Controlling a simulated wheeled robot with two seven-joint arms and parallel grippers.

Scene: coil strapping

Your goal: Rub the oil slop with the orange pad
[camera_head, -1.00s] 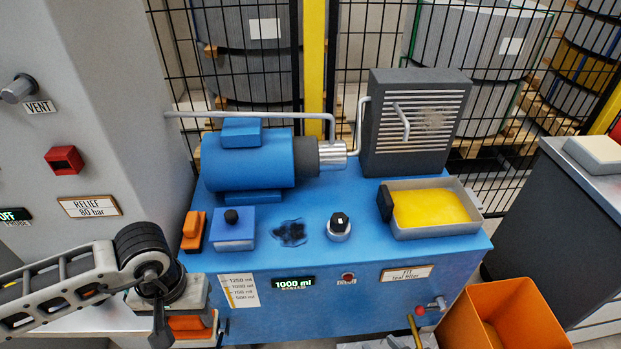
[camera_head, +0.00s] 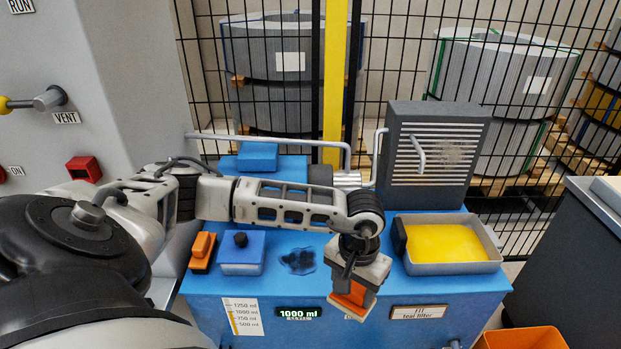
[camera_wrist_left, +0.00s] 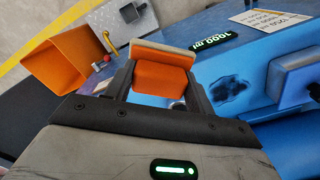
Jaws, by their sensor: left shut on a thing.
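The oil slop (camera_head: 298,261) is a dark patch on the blue tank top in the head view, left of my left gripper. It also shows in the left wrist view (camera_wrist_left: 229,90), right of the fingers. My left gripper (camera_head: 352,289) is shut on the orange pad (camera_head: 350,300) near the tank's front edge. In the left wrist view the orange pad (camera_wrist_left: 161,79), with a pale backing, sits between the two fingers. The pad appears apart from the slop. My right gripper is not in view.
A blue block with a black knob (camera_head: 241,252) and an orange switch (camera_head: 202,250) stand left of the slop. A grey tray of yellow liquid (camera_head: 404,262) stands right. A grey louvred box (camera_head: 388,172) is behind. An orange bin (camera_head: 525,339) is at lower right.

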